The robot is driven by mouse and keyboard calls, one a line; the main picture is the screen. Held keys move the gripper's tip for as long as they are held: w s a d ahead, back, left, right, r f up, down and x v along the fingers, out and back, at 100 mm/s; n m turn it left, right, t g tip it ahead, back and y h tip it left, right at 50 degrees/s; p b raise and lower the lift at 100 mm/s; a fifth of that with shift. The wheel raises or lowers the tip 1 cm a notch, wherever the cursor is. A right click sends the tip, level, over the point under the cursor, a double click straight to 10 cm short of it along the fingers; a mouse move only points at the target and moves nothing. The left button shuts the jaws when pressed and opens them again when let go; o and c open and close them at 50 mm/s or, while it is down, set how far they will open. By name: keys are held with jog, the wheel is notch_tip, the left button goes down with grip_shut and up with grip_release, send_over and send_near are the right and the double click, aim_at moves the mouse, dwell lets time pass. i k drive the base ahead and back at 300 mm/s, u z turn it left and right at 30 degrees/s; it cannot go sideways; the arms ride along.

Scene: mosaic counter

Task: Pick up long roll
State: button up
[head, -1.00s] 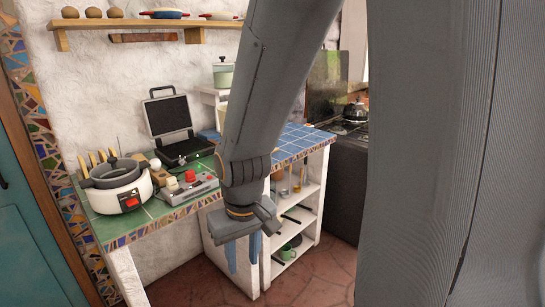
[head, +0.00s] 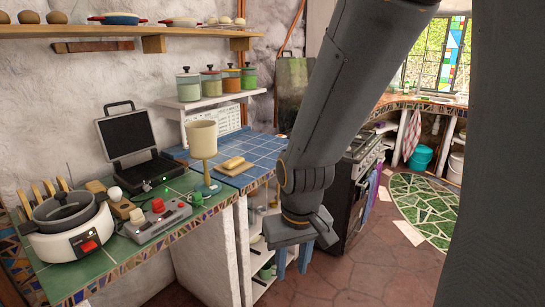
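Two tan rolls lie side by side on the blue-tiled counter (head: 265,150). The longer-looking one, likely the long roll (head: 239,169), is nearer to me. The shorter roll (head: 233,161) lies just behind it, and I cannot tell whether they touch. My gripper (head: 293,260) points down to the right of the counter and in front of it, with its fingertips below the counter top. Its two blue fingers are apart with nothing seen between them. It is clear of both rolls.
A beige goblet-shaped lamp (head: 203,140) stands just left of the rolls. A grey box with a red knob (head: 157,217), a white cooker (head: 72,225) and an open black press (head: 135,145) stand on the green tiles. Canisters (head: 210,82) line a shelf behind.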

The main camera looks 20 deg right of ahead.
aim_at(233, 162)
jog(key=z, duration=0.25)
jog(key=i, duration=1.25)
jog(key=u, duration=0.8)
jog(key=i, duration=0.55)
